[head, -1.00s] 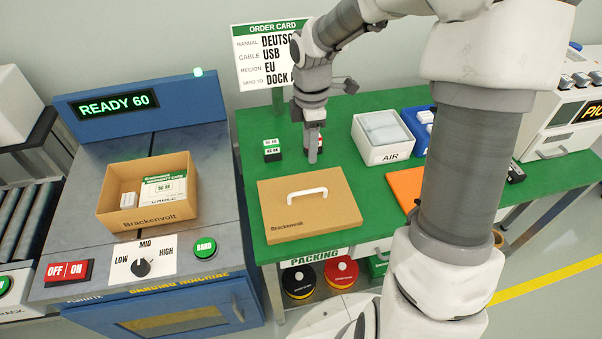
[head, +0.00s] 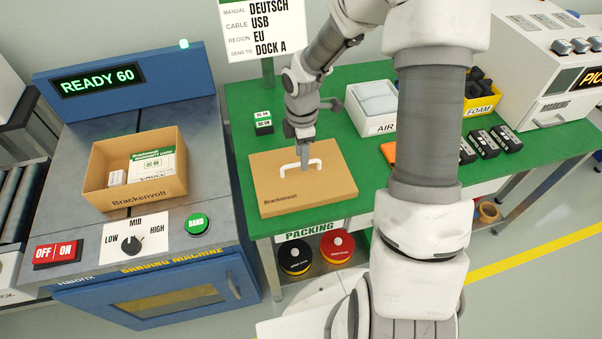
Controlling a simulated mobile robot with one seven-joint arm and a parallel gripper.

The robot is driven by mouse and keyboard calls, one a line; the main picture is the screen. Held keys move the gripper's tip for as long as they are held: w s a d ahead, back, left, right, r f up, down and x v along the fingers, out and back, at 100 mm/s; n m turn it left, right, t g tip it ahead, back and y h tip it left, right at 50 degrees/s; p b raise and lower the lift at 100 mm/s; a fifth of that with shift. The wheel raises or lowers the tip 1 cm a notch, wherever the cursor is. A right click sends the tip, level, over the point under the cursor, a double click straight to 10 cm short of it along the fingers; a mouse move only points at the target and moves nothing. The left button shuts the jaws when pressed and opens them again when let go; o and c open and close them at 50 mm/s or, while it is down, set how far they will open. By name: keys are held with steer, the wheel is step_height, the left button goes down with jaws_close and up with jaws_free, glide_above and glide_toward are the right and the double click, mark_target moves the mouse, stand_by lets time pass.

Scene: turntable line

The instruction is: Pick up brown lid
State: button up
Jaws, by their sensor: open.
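The brown lid (head: 325,192) lies flat on the green packing table. It has a white handle (head: 287,167) on top and the word Brackenvolt at its lower left. My gripper (head: 304,166) points down at the handle from above, with its fingers at the middle of the handle. The fingers look open, and part of the handle is hidden behind them. I cannot tell whether they touch it. The open brown Brackenvolt box (head: 135,200) stands on the banding machine at left, with a white and green card and small white boxes inside.
The blue banding machine (head: 70,235) adjoins the green table (head: 240,105) on the left. An AIR bin (head: 372,122) stands behind the lid to the right, near an orange item (head: 388,152). My arm hides part of the table.

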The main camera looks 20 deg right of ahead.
step_height(320, 180, down, 4)
steer(key=shift+a+b, duration=0.1)
steer(key=shift+b, duration=0.3)
jaws_close()
